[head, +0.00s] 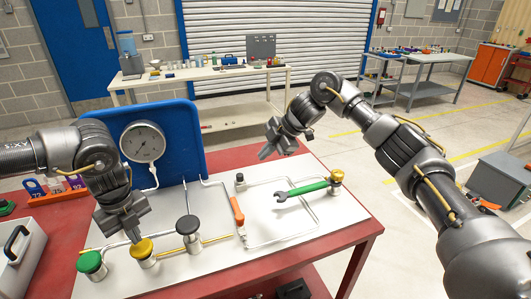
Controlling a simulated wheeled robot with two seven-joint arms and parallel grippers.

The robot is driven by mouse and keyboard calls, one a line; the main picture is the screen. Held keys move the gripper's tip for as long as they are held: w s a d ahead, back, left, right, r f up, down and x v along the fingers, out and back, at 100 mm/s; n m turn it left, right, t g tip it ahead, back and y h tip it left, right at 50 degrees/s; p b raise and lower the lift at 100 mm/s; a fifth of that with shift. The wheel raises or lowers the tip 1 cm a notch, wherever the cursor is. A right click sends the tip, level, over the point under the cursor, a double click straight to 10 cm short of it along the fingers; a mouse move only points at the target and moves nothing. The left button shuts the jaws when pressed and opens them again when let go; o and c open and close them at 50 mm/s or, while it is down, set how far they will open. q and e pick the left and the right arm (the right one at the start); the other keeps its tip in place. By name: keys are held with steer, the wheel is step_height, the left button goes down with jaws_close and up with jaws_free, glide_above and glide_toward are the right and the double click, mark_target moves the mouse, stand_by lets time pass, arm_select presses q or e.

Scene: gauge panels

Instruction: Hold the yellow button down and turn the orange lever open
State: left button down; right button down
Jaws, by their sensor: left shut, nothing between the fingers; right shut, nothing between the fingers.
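The yellow button (142,248) is a round cap on a metal base near the front left of the white panel (285,228). My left gripper (134,236) is shut and points down with its tips at the cap's top; I cannot tell whether it presses the cap. The orange lever (237,210) sits on a thin pipe near the panel's middle, slanting along the pipe run. My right gripper (268,152) is shut and empty, in the air above the table's back edge, away from the lever. A round gauge (143,141) stands on a blue board (186,150).
A green button (90,262) and a black knob (187,225) flank the yellow button. A grey case (18,248) stands at the left. The panel's front right is clear.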

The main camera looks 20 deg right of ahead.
arm_select(q)
steer(key=shift+r+p, duration=1.25)
steer(key=shift+r, duration=0.8)
steer(key=shift+w+r, duration=0.1)
steer(key=shift+r, duration=0.35)
step_height(320, 180, up, 10)
steer(key=b, duration=0.2)
steer(key=shift+f, duration=0.15)
